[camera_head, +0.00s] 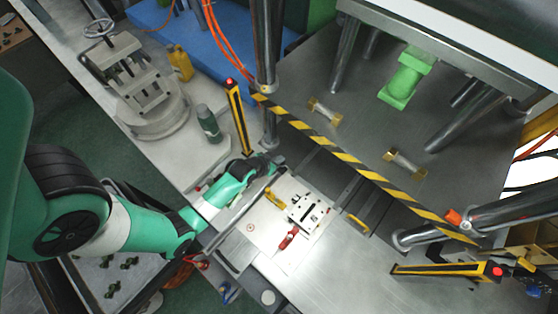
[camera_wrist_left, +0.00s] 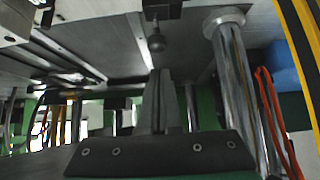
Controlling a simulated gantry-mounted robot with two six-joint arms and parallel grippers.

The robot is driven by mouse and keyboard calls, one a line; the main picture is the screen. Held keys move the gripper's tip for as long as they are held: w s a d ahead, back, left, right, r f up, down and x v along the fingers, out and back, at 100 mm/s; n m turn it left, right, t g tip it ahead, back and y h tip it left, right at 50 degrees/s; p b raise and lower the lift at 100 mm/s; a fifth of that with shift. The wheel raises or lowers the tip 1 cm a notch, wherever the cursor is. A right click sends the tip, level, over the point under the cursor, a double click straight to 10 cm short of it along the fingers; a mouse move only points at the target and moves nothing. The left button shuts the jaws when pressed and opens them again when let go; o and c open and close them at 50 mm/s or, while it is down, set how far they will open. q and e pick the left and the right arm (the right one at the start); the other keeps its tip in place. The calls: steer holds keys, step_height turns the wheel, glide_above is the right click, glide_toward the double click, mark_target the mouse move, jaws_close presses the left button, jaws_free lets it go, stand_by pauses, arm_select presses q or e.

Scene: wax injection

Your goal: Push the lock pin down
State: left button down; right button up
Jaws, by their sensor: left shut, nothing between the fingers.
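My left gripper (camera_head: 272,162) is at the end of the green arm, beside the front press column and above the far-left edge of the white mold plate. It also shows in the left wrist view (camera_wrist_left: 160,85), where its fingers are together and empty. There, a dark rod with a ball-shaped end (camera_wrist_left: 156,40) appears just beyond the fingertips; I cannot tell whether it is the lock pin or whether the fingers touch it. In the head view the mold (camera_head: 306,211) lies on the work surface, with a red-handled part (camera_head: 288,238) and a yellow handle (camera_head: 273,197). My right gripper is not in view.
The press has shiny columns (camera_head: 345,55) and a black-and-yellow striped edge (camera_head: 350,158). A dark green bottle (camera_head: 208,122) stands on the left bench.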

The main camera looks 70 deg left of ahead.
arm_select(q)
steer(key=shift+s+f, duration=0.1)
steer(key=shift+f, duration=1.1)
step_height(320, 180, down, 3)
steer(key=b, duration=0.3)
steer(key=shift+f, duration=0.1)
steer(key=shift+s, duration=0.1)
steer(key=shift+d, duration=0.1)
steer(key=s+d+r+p, duration=0.3)
steer(key=s+r+p, duration=0.3)
steer(key=r, duration=0.5)
steer(key=shift+d+r, duration=0.15)
steer(key=shift+r, duration=0.25)
steer(key=shift+w, duration=0.1)
